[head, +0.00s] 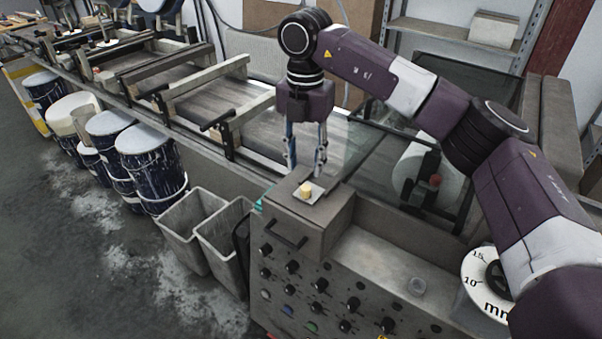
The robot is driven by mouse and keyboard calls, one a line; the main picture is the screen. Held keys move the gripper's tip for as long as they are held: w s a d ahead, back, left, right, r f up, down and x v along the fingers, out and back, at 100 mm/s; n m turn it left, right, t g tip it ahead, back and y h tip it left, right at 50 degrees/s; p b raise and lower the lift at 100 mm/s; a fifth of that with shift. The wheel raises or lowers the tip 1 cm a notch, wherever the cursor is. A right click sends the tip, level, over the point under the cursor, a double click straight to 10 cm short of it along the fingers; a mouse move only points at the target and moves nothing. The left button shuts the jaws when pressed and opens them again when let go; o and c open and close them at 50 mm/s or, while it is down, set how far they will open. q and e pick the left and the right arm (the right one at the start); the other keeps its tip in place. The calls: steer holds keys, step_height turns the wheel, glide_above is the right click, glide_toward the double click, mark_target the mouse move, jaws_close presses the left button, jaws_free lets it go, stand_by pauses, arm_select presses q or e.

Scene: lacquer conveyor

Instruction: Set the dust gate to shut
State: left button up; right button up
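My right gripper (306,166) points down above the near end of the conveyor, just behind a raised grey box (325,222). Its two fingers are apart with nothing seen between them. A small yellow knob (305,190) on a pale square plate (314,195) is on top of this box, just in front of and below the fingertips. The fingers look clear of the knob, but the exact gap is hard to judge. No label marks the dust gate, so I cannot tell which part it is or how it is set. My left gripper is out of view.
A control panel (300,290) with several black knobs faces the front. A round "mm" dial (483,262) sits at the right, beside my arm. Grey bins (190,222) and dark drums (150,165) line the conveyor's left side. Open floor (60,250) lies at left.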

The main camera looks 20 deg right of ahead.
mark_target(305, 188)
steer(key=f, duration=0.1)
steer(key=s+f+p, duration=0.1)
steer(key=f, duration=0.1)
steer(key=shift+s+f, duration=0.2)
steer(key=shift+f, duration=0.1)
steer(key=shift+w+f+p, duration=0.2)
steer(key=shift+f, duration=0.35)
steer(key=shift+w+f+p, duration=0.15)
steer(key=shift+f, duration=0.55)
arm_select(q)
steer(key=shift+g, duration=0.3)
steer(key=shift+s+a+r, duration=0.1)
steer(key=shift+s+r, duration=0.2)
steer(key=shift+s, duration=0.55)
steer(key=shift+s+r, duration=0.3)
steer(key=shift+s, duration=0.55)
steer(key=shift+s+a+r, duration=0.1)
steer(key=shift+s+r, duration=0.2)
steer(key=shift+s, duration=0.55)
arm_select(e)
jaws_close()
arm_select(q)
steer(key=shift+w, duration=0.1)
